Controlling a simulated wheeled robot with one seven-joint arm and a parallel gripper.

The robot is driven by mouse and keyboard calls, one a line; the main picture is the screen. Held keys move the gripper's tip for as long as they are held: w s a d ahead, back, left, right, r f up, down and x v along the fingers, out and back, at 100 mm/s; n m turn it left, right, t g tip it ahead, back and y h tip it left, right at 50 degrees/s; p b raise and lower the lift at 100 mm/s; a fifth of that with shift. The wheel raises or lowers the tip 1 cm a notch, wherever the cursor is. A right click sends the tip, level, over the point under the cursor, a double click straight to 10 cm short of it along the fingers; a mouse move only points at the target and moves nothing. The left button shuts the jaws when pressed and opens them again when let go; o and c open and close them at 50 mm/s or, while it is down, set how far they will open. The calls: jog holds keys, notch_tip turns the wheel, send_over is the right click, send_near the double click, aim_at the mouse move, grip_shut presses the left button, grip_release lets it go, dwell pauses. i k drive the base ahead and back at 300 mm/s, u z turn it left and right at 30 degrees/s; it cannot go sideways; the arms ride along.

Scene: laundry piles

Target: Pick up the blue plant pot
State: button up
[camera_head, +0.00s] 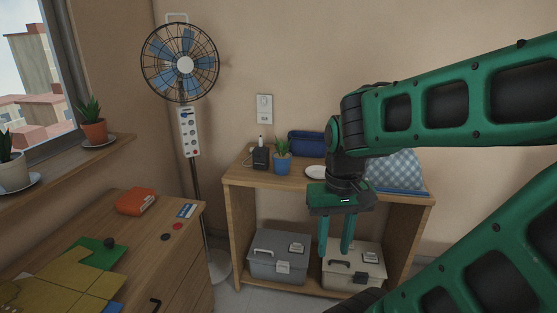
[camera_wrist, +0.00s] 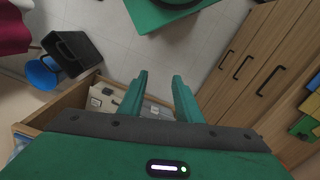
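The blue plant pot (camera_head: 283,163) stands upright on the wooden shelf unit, with a spiky green plant in it, in the head view. My gripper (camera_head: 334,252) hangs pointing down in front of the unit, to the right of the pot and lower than it. Its two green fingers are apart with nothing between them. The wrist view also shows the open, empty fingers (camera_wrist: 159,78). I cannot make out the plant pot in the wrist view.
The shelf unit (camera_head: 232,183) also bears a black box (camera_head: 261,158) close left of the pot, a dark blue bin (camera_head: 306,143) behind, and a white plate (camera_head: 316,172) to the right. Toolboxes stand below. A fan (camera_head: 185,66) stands left; a wooden dresser (camera_head: 185,247) is nearer.

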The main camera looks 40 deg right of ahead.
aim_at(281, 158)
jog(key=z, duration=0.35)
jog(key=i, duration=0.95)
jog(key=z, duration=0.15)
